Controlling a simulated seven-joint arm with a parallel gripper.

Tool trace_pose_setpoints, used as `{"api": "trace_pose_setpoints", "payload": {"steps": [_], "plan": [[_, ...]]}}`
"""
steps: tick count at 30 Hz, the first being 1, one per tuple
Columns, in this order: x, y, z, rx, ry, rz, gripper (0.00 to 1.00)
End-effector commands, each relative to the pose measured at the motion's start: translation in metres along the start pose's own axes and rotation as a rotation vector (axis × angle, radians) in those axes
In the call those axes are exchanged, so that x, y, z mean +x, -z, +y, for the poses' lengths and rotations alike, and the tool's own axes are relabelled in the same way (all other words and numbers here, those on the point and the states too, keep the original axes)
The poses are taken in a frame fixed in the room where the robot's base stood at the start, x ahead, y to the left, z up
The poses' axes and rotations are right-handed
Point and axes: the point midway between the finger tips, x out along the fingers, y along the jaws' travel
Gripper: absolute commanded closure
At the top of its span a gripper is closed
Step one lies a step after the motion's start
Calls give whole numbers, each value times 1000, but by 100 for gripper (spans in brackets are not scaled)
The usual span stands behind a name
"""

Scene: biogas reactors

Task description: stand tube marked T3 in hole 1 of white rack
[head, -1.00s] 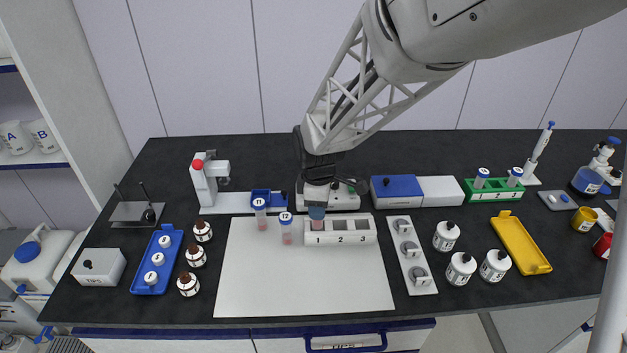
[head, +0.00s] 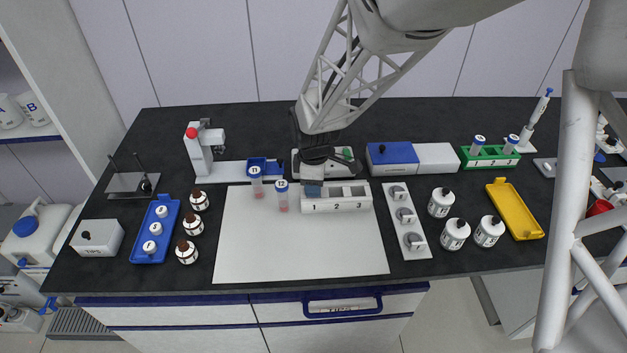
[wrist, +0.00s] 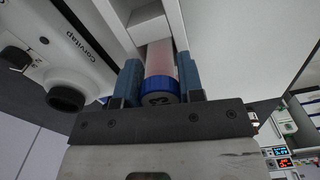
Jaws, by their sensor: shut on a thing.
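My gripper (head: 313,188) is over the left end of the white rack (head: 337,205), at hole 1. In the wrist view, my gripper (wrist: 160,90) is shut on a tube with a blue cap (wrist: 159,92) and a pinkish body (wrist: 160,57). The cap's mark is only partly readable and ends in what looks like a 3. The tube points down toward the rack (wrist: 118,18), close to its end hole. Whether its tip is inside the hole is hidden. Holes 2 and 3 look empty.
Tubes marked T1 (head: 255,180) and T2 (head: 282,195) stand just left of the rack. A device with a dark round knob (wrist: 65,97) is close beside my gripper in the wrist view. The white mat (head: 300,245) in front of the rack is clear.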

Motion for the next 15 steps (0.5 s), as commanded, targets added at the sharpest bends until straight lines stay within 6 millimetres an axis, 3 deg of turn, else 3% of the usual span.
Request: {"api": "trace_pose_setpoints", "payload": {"steps": [2,3,8,15], "plan": [[2,0,0,0,0,0,88],[2,0,0,0,0,0,63],[2,0,0,0,0,0,39],[2,0,0,0,0,0,39]]}}
